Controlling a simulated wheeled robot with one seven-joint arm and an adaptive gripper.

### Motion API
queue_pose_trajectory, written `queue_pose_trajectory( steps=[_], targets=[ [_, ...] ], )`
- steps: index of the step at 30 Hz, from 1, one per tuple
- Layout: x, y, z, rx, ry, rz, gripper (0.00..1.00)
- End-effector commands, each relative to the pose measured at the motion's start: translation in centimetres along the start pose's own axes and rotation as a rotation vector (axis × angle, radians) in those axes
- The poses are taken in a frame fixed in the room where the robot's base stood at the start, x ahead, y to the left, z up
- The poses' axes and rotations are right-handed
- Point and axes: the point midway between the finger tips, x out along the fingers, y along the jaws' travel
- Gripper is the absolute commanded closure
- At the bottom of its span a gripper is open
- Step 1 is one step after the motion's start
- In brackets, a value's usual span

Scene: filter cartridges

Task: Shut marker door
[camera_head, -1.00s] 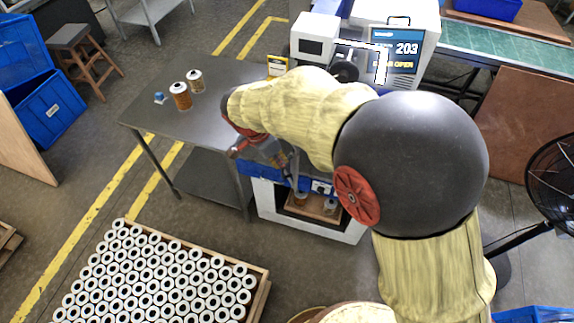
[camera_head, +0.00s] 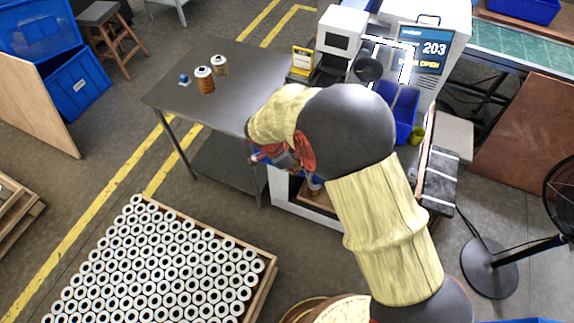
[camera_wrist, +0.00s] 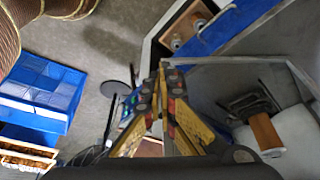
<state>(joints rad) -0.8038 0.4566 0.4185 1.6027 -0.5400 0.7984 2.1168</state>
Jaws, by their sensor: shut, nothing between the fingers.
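The marker appears to be the white machine (camera_head: 343,25) at the back of the bench, beside a screen (camera_head: 421,50) reading 203 and DOOR OPEN. A black-and-white edged frame (camera_head: 404,66), possibly its door, stands open in front of the screen. In the wrist view, my gripper (camera_wrist: 167,72) is shut and empty, its yellow fingers together. Its tips are beside the corner of a thin grey frame (camera_wrist: 215,60); I cannot tell whether they touch. In the head view, my arm hides most of the gripper and the fingertips.
Below the bench front is a white-framed opening with cartridges (camera_wrist: 177,42). Two cartridges (camera_head: 205,80) stand on the grey table (camera_head: 165,98). A crate of cartridges (camera_head: 262,283) is at front left. A fan (camera_head: 490,266) stands at right, a blue bin (camera_head: 407,115) behind my arm.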

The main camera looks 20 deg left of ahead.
Motion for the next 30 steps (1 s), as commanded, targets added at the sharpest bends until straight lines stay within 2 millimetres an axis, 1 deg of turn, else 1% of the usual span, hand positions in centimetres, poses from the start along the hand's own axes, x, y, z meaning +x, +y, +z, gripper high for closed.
queue_pose_trajectory(
  steps=[1, 6, 23, 26, 30],
  targets=[
    [0.0, -0.1, -0.8, 0.004, -0.001, -0.002, 1.00],
    [0.6, -0.1, -2.1, 0.001, -0.001, -0.002, 1.00],
    [0.9, 0.0, -2.8, -0.007, -0.001, -0.006, 1.00],
    [1.3, 0.1, -3.5, -0.028, 0.000, -0.015, 1.00],
    [2.2, 0.2, -5.2, -0.083, -0.001, -0.038, 1.00]
  ],
)
